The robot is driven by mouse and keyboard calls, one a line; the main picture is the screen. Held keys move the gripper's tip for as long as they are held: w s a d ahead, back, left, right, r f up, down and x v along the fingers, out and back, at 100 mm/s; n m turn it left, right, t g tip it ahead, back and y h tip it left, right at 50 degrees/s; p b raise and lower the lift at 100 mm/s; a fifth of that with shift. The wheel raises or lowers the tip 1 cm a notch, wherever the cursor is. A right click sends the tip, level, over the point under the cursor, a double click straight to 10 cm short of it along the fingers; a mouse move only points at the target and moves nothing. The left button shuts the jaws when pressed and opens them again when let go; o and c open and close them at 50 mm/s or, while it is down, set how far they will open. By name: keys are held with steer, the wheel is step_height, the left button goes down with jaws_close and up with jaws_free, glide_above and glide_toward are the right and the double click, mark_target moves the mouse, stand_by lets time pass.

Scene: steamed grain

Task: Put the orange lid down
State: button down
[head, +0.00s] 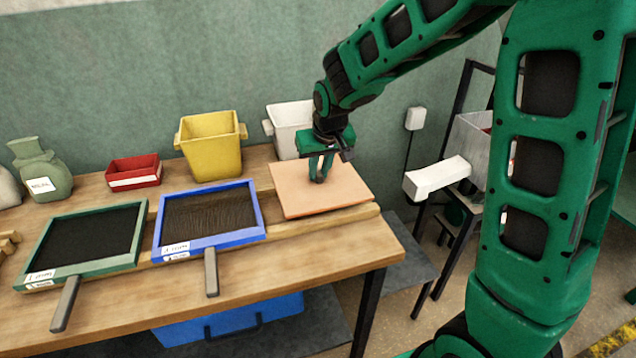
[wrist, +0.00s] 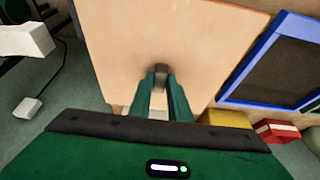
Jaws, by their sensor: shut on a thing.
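The orange lid (head: 300,201) is a flat, pale orange square panel at the right end of the wooden table. It appears level, at or just above the wooden rails, and I cannot tell if it touches them. My gripper (head: 320,178) points down at the lid's middle. It is shut on a small dark knob, which shows in the wrist view (wrist: 160,74) between the fingers. The lid also fills much of the wrist view (wrist: 180,35). What lies beneath the lid is hidden.
A blue-framed screen (head: 259,213) lies just left of the lid, and a green-framed screen (head: 139,239) farther left. A yellow bin (head: 212,150), a white bin (head: 285,128) and a red box (head: 134,172) stand behind. A white block-shaped arm (head: 437,178) juts out at right.

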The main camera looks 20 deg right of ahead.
mark_target(319, 182)
steer(key=shift+f, duration=1.95)
steer(key=c, duration=1.6)
jaws_free()
steer(key=shift+f, duration=0.1)
steer(key=shift+c, duration=0.2)
steer(key=v, duration=1.2)
